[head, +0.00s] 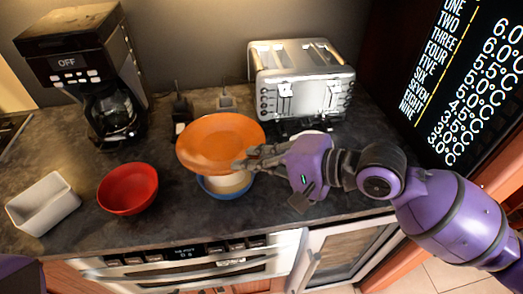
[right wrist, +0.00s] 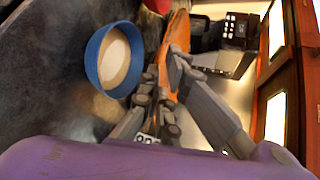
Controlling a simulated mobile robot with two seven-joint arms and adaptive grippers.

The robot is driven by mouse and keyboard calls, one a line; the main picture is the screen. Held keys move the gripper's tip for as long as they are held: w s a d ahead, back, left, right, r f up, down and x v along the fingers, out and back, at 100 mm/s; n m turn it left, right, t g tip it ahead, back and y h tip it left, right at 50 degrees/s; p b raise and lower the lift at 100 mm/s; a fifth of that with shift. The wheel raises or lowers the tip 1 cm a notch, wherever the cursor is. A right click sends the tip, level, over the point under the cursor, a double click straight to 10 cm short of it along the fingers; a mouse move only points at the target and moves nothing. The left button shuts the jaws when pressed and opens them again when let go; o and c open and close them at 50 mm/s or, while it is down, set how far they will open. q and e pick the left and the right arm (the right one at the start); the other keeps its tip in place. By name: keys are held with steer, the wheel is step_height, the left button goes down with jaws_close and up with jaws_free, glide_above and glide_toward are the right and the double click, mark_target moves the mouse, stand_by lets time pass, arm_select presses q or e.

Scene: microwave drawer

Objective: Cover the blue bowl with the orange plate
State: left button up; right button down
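The orange plate (head: 220,142) is held by its right edge in my right gripper (head: 250,160), a little tilted, above and partly over the blue bowl (head: 225,192). In the right wrist view the plate (right wrist: 177,40) shows edge-on between the fingers of my right gripper (right wrist: 168,80). The blue bowl also shows in the right wrist view (right wrist: 96,52), with pale contents inside, apart from the plate. In the head view the plate hides the bowl's far part. My left gripper is not in view.
A red bowl (head: 128,188) and a white rectangular dish (head: 43,204) stand to the left on the dark counter. A coffee maker (head: 85,70) and a silver toaster (head: 300,85) stand at the back. The counter's front edge lies close to the blue bowl.

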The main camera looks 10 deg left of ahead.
arm_select(q)
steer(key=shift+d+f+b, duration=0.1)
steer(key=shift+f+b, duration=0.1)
steer(key=shift+b, duration=0.15)
arm_select(e)
step_height(320, 180, down, 7)
steer(key=shift+s, duration=0.15)
stand_by(0.7)
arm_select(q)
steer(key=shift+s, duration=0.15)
arm_select(e)
steer(key=shift+d, duration=0.1)
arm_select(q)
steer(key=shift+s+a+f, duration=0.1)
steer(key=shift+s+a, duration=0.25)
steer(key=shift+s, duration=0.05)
arm_select(e)
steer(key=shift+r, duration=0.1)
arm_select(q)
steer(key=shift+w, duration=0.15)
